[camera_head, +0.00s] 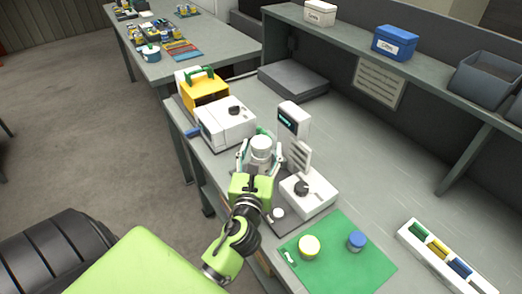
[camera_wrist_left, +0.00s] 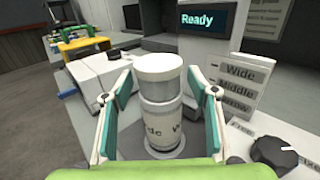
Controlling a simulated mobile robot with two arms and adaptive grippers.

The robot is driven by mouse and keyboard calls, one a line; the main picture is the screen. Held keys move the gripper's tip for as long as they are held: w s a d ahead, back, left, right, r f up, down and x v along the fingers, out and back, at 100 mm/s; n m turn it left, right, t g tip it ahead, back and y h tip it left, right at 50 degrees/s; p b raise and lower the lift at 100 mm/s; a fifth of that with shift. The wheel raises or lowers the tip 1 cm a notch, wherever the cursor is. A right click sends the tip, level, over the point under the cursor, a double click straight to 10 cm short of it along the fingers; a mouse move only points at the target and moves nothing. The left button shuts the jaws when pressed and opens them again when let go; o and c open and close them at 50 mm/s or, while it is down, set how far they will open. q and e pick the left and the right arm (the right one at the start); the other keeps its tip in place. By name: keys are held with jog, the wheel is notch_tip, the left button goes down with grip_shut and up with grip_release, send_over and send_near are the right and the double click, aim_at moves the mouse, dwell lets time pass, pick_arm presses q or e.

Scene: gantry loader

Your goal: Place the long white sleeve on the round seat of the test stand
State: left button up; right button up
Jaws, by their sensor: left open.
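The long white sleeve (camera_head: 261,147) stands upright between the fingers of my left gripper (camera_head: 260,152). In the left wrist view the sleeve (camera_wrist_left: 160,85) has a smooth white top, a grey band and a label reading "Wide". My left gripper (camera_wrist_left: 158,90) is open, with one finger on each side of it and visible gaps. The test stand (camera_head: 293,120) has a tall column with a "Ready" display (camera_wrist_left: 205,20) and labels Wide, Middle and Narrow. The sleeve's foot is over a round base (camera_wrist_left: 165,151); whether it is fully seated cannot be told. My right gripper is not in view.
A knob box (camera_head: 311,190) is right of the sleeve. A white machine (camera_head: 225,125) and a yellow case (camera_head: 203,91) stand behind left. The bench's right middle is clear.

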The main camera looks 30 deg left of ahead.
pick_arm(q)
jog(key=shift+r, duration=0.15)
jog(key=shift+s+d, duration=0.15)
jog(key=shift+s, duration=0.05)
jog(key=b+v, duration=0.3)
jog(key=v, duration=0.8)
jog(key=shift+s+b, duration=0.25)
jog(key=shift+b, duration=0.05)
jog(key=shift+d, duration=0.1)
dwell(1.2)
